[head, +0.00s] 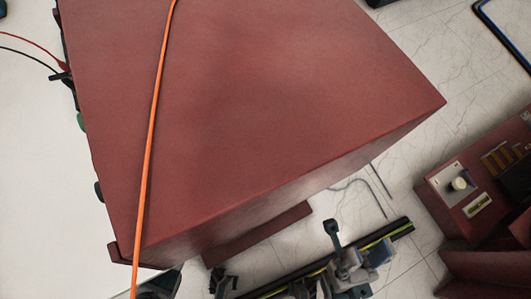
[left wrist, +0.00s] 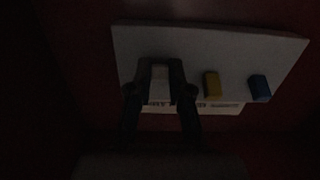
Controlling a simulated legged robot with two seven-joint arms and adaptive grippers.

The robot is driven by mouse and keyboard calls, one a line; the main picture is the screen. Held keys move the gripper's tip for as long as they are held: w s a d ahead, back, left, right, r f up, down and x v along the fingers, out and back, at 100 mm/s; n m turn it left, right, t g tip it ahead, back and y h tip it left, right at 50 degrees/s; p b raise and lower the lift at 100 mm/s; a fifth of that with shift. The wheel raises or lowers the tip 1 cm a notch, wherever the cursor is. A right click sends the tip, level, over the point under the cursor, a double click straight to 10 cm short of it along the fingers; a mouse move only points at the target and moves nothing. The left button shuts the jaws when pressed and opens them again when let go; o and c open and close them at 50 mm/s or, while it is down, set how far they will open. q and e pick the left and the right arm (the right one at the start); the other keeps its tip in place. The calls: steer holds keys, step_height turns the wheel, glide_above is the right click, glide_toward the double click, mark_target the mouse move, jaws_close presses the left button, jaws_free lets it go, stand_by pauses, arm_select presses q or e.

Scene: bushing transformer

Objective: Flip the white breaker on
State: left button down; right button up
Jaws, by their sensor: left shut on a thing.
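In the dark left wrist view, the white breaker (left wrist: 160,82) is at the left of a row on a pale panel (left wrist: 240,45). My left gripper (left wrist: 160,66) has one finger on each side of it and is shut on it. The breaker's lower part and its exact tilt are hard to make out. In the head view, the breaker and the left fingertips are hidden by the large red box. My right gripper (head: 335,245) is below the box's lower edge, away from the panel; its finger opening is unclear.
A yellow breaker (left wrist: 212,84) and a blue breaker (left wrist: 260,88) stand close to the right of the white one. The red box (head: 250,110) fills the head view, with an orange cable (head: 152,130) across it. A red unit with a knob (head: 460,184) is at right.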

arm_select(q)
steer(key=shift+r+g+y+p, duration=0.5)
steer(key=shift+g+y+p, duration=0.2)
steer(key=shift+y+p, duration=0.35)
steer(key=c, duration=1.1)
jaws_free()
steer(key=v, duration=1.2)
steer(key=shift+a+f, duration=0.2)
steer(key=shift+f, duration=0.05)
